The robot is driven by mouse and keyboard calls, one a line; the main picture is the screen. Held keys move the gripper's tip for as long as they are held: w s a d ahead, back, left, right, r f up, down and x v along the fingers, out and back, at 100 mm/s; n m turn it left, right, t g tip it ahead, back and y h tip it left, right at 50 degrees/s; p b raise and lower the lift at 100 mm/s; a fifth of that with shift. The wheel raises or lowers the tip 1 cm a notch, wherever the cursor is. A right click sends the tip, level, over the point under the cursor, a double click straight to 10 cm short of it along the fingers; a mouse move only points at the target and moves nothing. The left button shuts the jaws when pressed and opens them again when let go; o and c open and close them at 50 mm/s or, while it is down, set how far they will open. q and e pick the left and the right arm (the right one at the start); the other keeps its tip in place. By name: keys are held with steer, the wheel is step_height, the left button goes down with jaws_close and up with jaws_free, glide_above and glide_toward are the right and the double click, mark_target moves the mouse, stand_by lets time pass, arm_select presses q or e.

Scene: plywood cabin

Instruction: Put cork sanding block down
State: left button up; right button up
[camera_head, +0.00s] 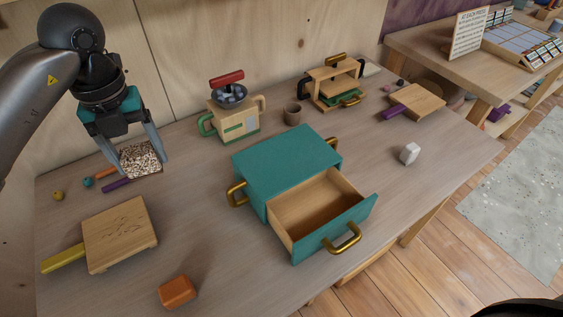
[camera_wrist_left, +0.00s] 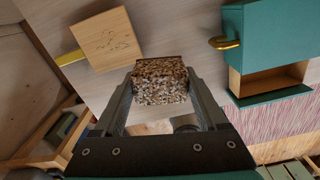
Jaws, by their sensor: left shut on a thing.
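The cork sanding block (camera_head: 141,159) is a speckled brown and cream block. My left gripper (camera_head: 143,165) is shut on it, with one finger on each side, at the left of the head view. The block also shows between the fingers in the left wrist view (camera_wrist_left: 161,82). In the head view it appears above the back left of the table (camera_head: 200,220); I cannot tell its exact height, but the wrist view shows it apart from the wooden board. My right gripper is not in view.
A teal box (camera_head: 285,157) with an open, empty drawer (camera_head: 318,205) stands mid-table. A wooden board (camera_head: 118,232) with a yellow handle lies front left, an orange block (camera_head: 177,291) in front. Small beads and crayon-like sticks lie below the gripper. Bare tabletop surrounds the board.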

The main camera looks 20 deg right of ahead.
arm_select(q)
steer(key=shift+f+n, duration=0.25)
steer(key=shift+n, duration=0.85)
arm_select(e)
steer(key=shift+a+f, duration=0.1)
arm_select(q)
steer(key=b, duration=0.4)
glide_above(180, 224)
step_height(180, 224, down, 15)
steer(key=shift+r, duration=0.15)
steer(key=shift+f, duration=0.9)
steer(key=shift+f+b, duration=0.65)
steer(key=shift+f, duration=1.1)
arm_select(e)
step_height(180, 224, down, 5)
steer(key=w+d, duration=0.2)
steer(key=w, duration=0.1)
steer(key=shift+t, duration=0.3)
arm_select(q)
steer(key=shift+f, duration=0.1)
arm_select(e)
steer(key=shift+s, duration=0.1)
arm_select(q)
steer(key=o, duration=1.3)
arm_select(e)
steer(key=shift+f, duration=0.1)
